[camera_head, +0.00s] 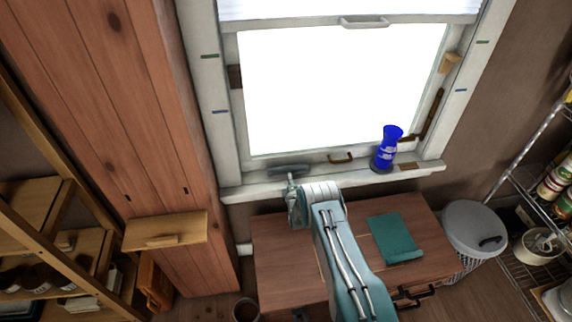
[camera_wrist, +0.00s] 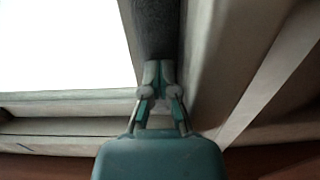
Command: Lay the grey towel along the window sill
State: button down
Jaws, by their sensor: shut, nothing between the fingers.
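The grey towel (camera_head: 289,170) lies as a small dark grey roll or strip on the left part of the window sill (camera_head: 258,189). In the wrist view the towel (camera_wrist: 158,30) runs away from the fingertips, between the bright window pane and a pale ledge. My gripper (camera_head: 291,178) is at the sill, just in front of the towel. In the wrist view my gripper (camera_wrist: 158,72) is shut and empty, its tips at the towel's near end. I cannot tell whether they touch it.
A teal folded cloth (camera_head: 395,238) lies on the wooden cabinet (camera_head: 285,262) below. A lidded grey bin (camera_head: 473,226) and wire rack (camera_head: 520,180) stand right.

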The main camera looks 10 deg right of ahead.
jog(key=s+r, duration=0.2)
jog(key=s, duration=0.4)
dwell(0.3)
dwell(0.3)
